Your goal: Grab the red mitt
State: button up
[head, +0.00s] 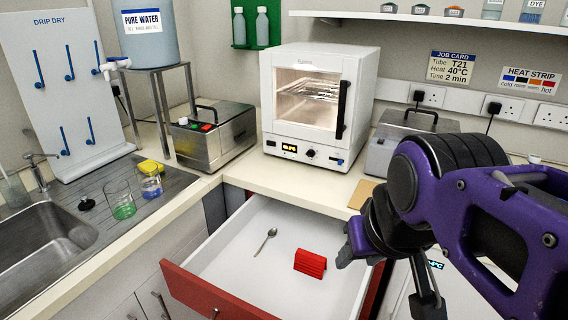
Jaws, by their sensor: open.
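The red mitt (310,263) lies on the white floor of the open drawer (226,262), toward its right side. It is a small, ribbed red block shape, and nothing covers it. My gripper (388,285) is at the right of the head view, over the drawer's right edge. It points down, with its fingers apart and nothing seen between them. The left finger appears just right of the mitt in the picture, with a small gap between them. Its height above the mitt is hard to tell.
A spoon (266,240) lies left of the mitt in the drawer. The drawer's red front (205,290) and side walls bound it. Above stand a white oven (318,100) and metal boxes (212,133). Beakers (121,198) stand by the sink (45,255) at left.

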aim_at(309, 263)
jog(key=j+z, duration=0.15)
jog(key=j, duration=0.35)
jog(key=k+j+z, duration=0.1)
jog(key=j, duration=0.35)
jog(key=k+j+z, duration=0.15)
jog(key=j, duration=0.3)
jog(key=i+l+z, duration=0.1)
jog(key=z, duration=0.15)
jog(key=k+j, duration=0.15)
jog(key=j, duration=0.15)
jog(key=k+j+u, duration=0.1)
jog(key=j, duration=0.2)
